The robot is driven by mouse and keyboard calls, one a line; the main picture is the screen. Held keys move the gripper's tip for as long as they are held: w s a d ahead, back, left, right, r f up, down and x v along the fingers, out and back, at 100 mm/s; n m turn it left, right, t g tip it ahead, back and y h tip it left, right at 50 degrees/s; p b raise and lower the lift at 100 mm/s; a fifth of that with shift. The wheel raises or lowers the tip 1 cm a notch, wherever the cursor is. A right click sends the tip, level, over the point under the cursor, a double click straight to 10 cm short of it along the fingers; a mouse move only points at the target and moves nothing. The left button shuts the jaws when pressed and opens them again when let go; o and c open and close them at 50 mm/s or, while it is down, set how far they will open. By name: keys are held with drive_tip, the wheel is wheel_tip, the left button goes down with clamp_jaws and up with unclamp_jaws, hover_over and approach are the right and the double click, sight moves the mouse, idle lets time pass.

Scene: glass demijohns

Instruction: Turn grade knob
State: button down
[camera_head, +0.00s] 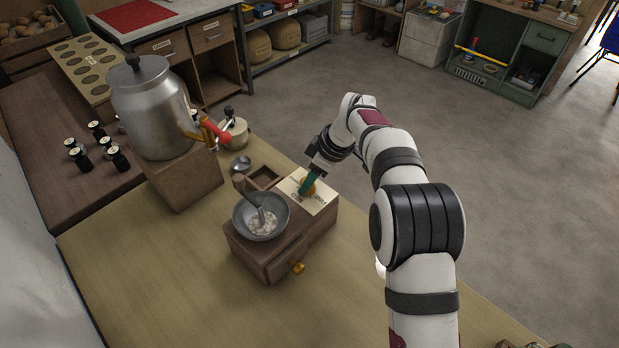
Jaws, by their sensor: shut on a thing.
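The grade knob (310,188) is a small brass-coloured knob on a pale plate (318,203) with dark markings. The plate lies on top of a wooden grinder box (262,250). My gripper (306,185) comes down from the upper right with teal fingers, shut on the knob. The fingers cover much of the knob, so its pointer and exact setting cannot be read. The grinder also carries a grey metal bowl (248,222) with pale lumps in it and a crank handle above it.
A large metal urn (150,105) with a red-handled tap stands on a wooden block (186,176) to the left. A lidded pot (233,132) and a small metal cup (240,162) stand behind the grinder. Several dark bottles (98,132) are at far left. The table's front (180,285) is clear.

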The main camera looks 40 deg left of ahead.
drive_tip(key=n, duration=0.2)
drive_tip(key=n+g+h, duration=0.1)
drive_tip(key=n, duration=0.2)
drive_tip(key=shift+w+g, duration=0.15)
drive_tip(key=shift+g, duration=0.15)
idle(0.4)
drive_tip(key=shift+c, duration=2)
unclamp_jaws()
drive_tip(key=shift+a, duration=0.1)
wheel_tip(320, 180, up, 4)
drive_tip(key=shift+r, duration=0.1)
drive_tip(key=w+d+r, duration=0.4)
drive_tip(key=d+r, duration=0.2)
drive_tip(key=d, duration=0.4)
drive_tip(key=shift+w+d+r, duration=0.2)
drive_tip(key=shift+d+r, duration=0.2)
